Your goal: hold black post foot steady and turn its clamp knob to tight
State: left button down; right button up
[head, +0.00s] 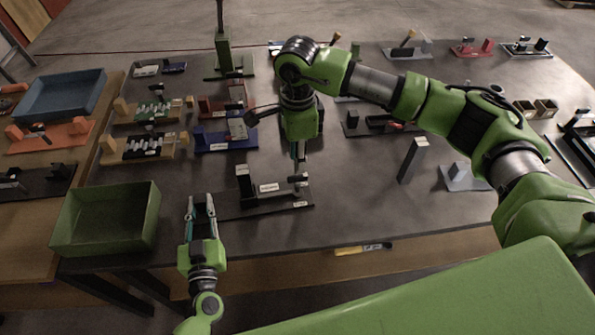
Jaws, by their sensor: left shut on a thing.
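The black post foot (265,201) is a flat dark base with labels, lying near the front edge of the grey table. A black upright block (244,181) stands on it, and a small dark clamp part (298,180), perhaps the knob, is near its right end. My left gripper (201,203) is at the left end of the base, its fingers pointing away from me and shut on that end. My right gripper (299,160) points down just above the clamp part at the right end. Its fingers overlap in this view, so their opening and any contact are unclear.
A green open bin (108,218) stands left of my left gripper. A grey upright block (412,158) stands to the right. Several fixtures fill the table behind, including a blue one (222,139) and a tall green post (222,50). Bare tabletop lies front right.

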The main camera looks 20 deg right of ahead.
aim_at(298, 176)
notch_tip(298, 176, down, 6)
jog(key=shift+f, duration=0.2)
jog(key=shift+c, duration=0.3)
grip_shut()
